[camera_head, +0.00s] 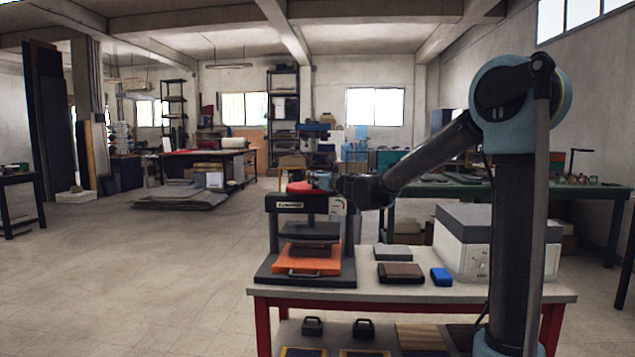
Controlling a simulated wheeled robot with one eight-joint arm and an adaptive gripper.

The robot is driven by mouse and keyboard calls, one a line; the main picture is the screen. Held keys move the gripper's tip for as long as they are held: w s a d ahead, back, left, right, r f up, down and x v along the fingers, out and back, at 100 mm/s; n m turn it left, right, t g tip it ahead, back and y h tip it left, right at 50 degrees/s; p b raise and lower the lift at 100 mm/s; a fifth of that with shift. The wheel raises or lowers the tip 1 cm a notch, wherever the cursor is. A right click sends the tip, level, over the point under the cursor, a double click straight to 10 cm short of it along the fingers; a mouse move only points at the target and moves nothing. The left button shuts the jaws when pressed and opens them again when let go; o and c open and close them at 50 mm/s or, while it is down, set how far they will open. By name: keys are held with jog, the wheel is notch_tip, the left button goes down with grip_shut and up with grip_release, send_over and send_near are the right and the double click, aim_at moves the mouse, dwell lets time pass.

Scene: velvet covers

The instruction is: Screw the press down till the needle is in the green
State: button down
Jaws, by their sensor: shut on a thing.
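The press (276,204) is a dark frame on a dark base at the left end of the bench. A red handle or wheel (300,187) sits on its top. My gripper (318,180) reaches in from the right and is shut on the red handle; the fingers are small and partly hidden. Under the crossbar is a dark plate, with an orange tray (308,262) with a front handle below it. A small pale dial (337,206) shows at the press's right side; its needle and green zone are too small to read.
The bench (420,308) has a pale top and red legs. A brown book-like block (401,273), a grey block (393,253), a blue block (441,277) and a large white-and-grey box (470,245) stand right of the press. Floor at left is open.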

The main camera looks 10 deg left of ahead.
jog(key=shift+s+a, duration=0.1)
jog(key=shift+s, duration=0.05)
jog(key=c, duration=1.5)
grip_release()
jog(key=shift+o, duration=0.2)
jog(key=v, duration=1.2)
